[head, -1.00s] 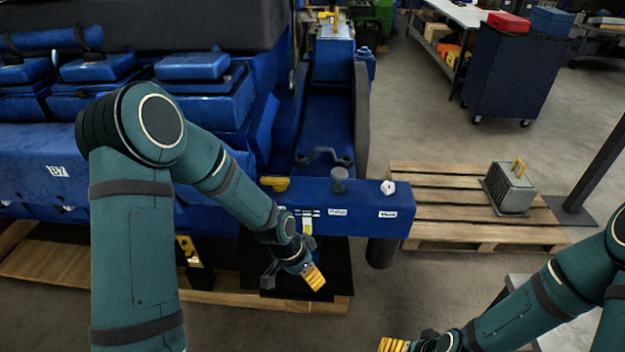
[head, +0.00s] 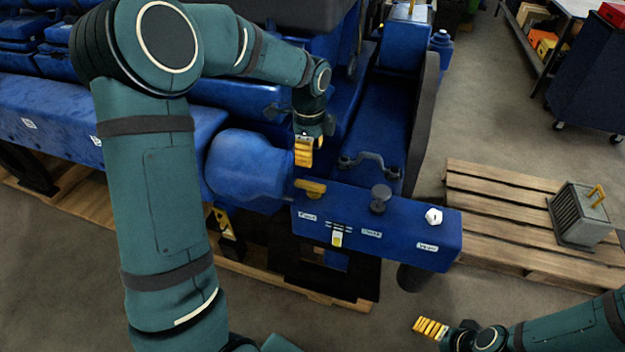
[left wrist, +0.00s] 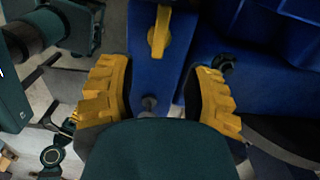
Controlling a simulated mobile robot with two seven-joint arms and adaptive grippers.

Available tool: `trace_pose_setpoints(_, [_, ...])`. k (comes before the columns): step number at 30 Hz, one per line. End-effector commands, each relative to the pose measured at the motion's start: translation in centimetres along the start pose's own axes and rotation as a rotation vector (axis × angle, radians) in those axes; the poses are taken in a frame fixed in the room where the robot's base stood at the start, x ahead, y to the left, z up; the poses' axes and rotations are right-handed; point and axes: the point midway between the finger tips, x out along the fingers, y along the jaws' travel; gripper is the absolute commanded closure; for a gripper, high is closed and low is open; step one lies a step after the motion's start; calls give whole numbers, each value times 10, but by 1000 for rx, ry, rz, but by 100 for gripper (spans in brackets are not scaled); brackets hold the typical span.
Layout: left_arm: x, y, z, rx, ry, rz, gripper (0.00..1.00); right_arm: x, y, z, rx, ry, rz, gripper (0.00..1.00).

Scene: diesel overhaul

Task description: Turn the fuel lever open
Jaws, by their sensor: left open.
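The yellow fuel lever (head: 311,188) sits on top of the blue control panel (head: 385,228), at the panel's left end, and lies roughly along the panel. It also shows in the left wrist view (left wrist: 159,30) at the top centre, beyond my fingertips. My left gripper (head: 304,150) is just above and behind the lever, pointing down, apart from it. In the left wrist view its yellow-padded fingers (left wrist: 160,95) are spread wide with nothing between them. My right gripper (head: 431,327) is low at the right, over the floor, away from the panel; its opening is unclear.
A dark round knob (head: 380,197) and a white knob (head: 433,216) stand on the panel right of the lever. A small yellow-and-white switch (head: 337,238) is on its front. The blue engine (head: 250,165) is close on the left. A pallet (head: 500,205) carries a grey box (head: 580,216).

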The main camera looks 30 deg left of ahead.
Motion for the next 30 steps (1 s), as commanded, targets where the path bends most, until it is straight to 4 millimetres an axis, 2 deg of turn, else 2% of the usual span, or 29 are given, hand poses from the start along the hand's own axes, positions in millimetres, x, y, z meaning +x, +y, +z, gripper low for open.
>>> trace_pose_setpoints(1, [12, 1, 0, 0, 0, 5, 50, 1, 0, 0, 0, 1, 0, 15])
trace_pose_setpoints(9, [65, 1, -1, 0, 1, 5, 50, 5, 1, 0, 0, 1, 1, 15])
trace_pose_setpoints(15, [96, 0, -1, 0, 1, 2, 50, 6, 2, 0, 0, 1, 1, 15])
trace_pose_setpoints(21, [110, 0, -1, -1, 1, 1, 50, 7, 2, 0, 0, 1, 2, 15])
trace_pose_setpoints(30, [112, 0, -1, -1, 1, 0, 50, 7, 2, 0, 0, 1, 2, 15])
